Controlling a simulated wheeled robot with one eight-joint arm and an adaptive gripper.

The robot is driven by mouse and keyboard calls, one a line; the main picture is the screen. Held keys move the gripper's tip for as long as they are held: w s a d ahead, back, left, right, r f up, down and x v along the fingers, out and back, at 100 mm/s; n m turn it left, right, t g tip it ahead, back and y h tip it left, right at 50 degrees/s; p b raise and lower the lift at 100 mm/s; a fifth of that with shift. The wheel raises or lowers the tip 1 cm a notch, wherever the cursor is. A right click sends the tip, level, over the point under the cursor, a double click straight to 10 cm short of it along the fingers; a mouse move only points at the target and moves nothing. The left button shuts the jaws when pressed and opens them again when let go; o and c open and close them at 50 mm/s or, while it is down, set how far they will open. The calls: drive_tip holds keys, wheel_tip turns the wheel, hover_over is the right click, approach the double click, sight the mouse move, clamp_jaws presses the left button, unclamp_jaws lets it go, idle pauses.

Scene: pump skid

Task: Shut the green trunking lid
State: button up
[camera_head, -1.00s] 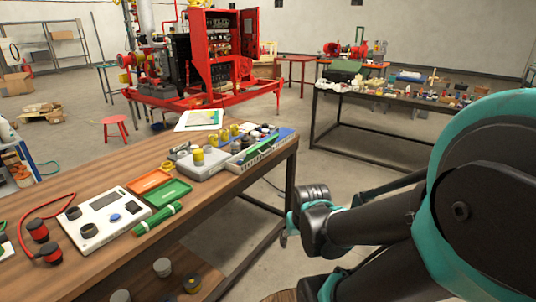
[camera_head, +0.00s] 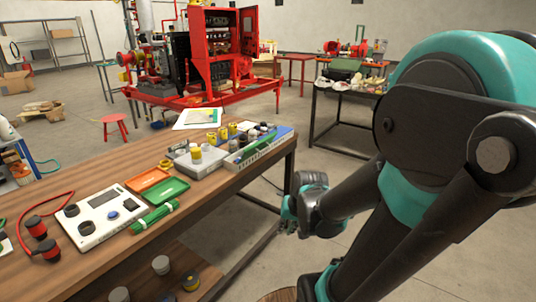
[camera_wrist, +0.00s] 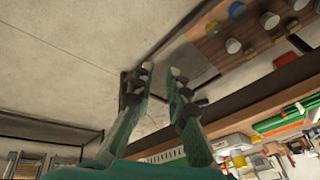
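The green trunking lid (camera_head: 260,148) is a long narrow strip along the white slotted trunking (camera_head: 241,167) at the bench's right edge. It looks raised at a slant, but its exact angle is too small to tell. My gripper (camera_head: 292,212) is off the bench's right side, apart from the lid and lower in the picture. In the wrist view my gripper's two fingers (camera_wrist: 160,74) are apart with nothing between them. A white slotted piece, apparently the trunking (camera_wrist: 166,156), shows low in the wrist view, partly hidden behind the fingers.
The wooden bench (camera_head: 62,178) carries a grey box (camera_head: 201,165) with yellow-capped parts, an orange tray (camera_head: 148,179), a green tray (camera_head: 168,192), a green roll (camera_head: 155,216) and a white panel (camera_head: 90,230). Open floor lies right of the bench. A second table (camera_head: 345,137) stands behind.

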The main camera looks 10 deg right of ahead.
drive_tip(key=w+m+y, duration=0.1)
drive_tip(key=w+m, duration=0.1)
drive_tip(key=w, duration=0.1)
drive_tip(key=w+a+r+m+y, duration=0.1)
drive_tip(key=w+m, duration=0.1)
drive_tip(key=w, duration=0.2)
drive_tip(key=w+a+r+m+y, duration=0.1)
drive_tip(key=w+m, duration=0.1)
drive_tip(key=w, duration=0.2)
drive_tip(key=shift+w+m+t+y, duration=0.2)
drive_tip(key=shift+m+t+y, duration=0.1)
drive_tip(key=shift+m+t, duration=0.1)
clamp_jaws()
drive_tip(key=w+d+m+t+y, duration=0.25)
drive_tip(key=w+m, duration=0.25)
drive_tip(key=w, duration=0.4)
drive_tip(key=w+d+m+t+y, duration=0.1)
drive_tip(key=w+d+m+y, duration=0.25)
drive_tip(key=w+m, duration=0.35)
drive_tip(key=w+d+m+t+y, duration=0.2)
drive_tip(key=w+d+m+t, duration=0.3)
drive_tip(key=d, duration=0.4)
drive_tip(key=w+a+r+g, duration=0.1)
drive_tip(key=w+a+r, duration=0.1)
drive_tip(key=w+a, duration=0.7)
drive_tip(key=shift+w+a, duration=0.3)
drive_tip(key=shift+w, duration=0.4)
drive_tip(key=shift+r+g, duration=0.1)
drive_tip(key=shift+g, duration=0.15)
